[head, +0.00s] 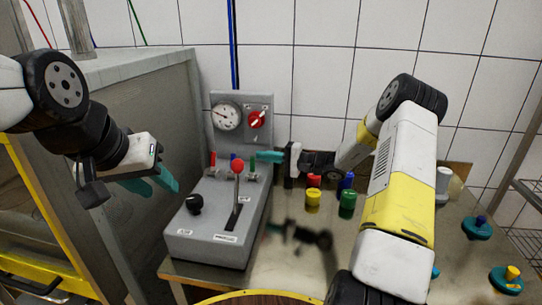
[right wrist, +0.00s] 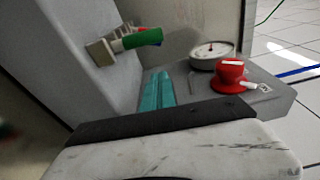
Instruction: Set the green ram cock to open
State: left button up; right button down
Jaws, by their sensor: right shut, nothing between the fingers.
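The green ram cock (head: 250,168) is at the right end of a row of cocks at the back of the grey control box (head: 196,232). In the right wrist view its green handle (right wrist: 140,39) sticks out sideways from a metal fitting (right wrist: 103,51). My right gripper (head: 262,156) is shut and empty, with its teal fingertips close beside the green cock. In the right wrist view the fingers (right wrist: 158,92) lie together and appear apart from the handle. My left gripper (head: 152,185) is open and empty, left of the box.
A red cock (head: 212,160), a red-balled lever (head: 238,166) and a black knob (head: 194,204) are on the box. A gauge (head: 227,117) and a red rotary switch (head: 257,119) are on the panel behind. Coloured pots (head: 347,203) stand right of the box.

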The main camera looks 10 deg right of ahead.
aim_at(252, 162)
jog(key=shift+x, duration=0.9)
jog(key=s, duration=0.3)
jog(key=shift+r, duration=0.15)
jog(key=shift+s+a, duration=0.1)
jog(key=shift+s, duration=0.45)
jog(key=shift+s+a+r+n, duration=0.1)
jog(key=shift+s+n, duration=0.2)
jog(key=shift+n, duration=0.3)
jog(key=shift+s+a+r+n+y, duration=0.15)
jog(key=shift+s+n, duration=0.25)
jog(key=shift+n, duration=0.45)
jog(key=shift+s+a+n+y, duration=0.15)
jog(key=shift+s+n, duration=0.3)
jog(key=shift+n, duration=0.4)
jog(key=shift+s+a, duration=0.1)
jog(key=shift+s, duration=0.3)
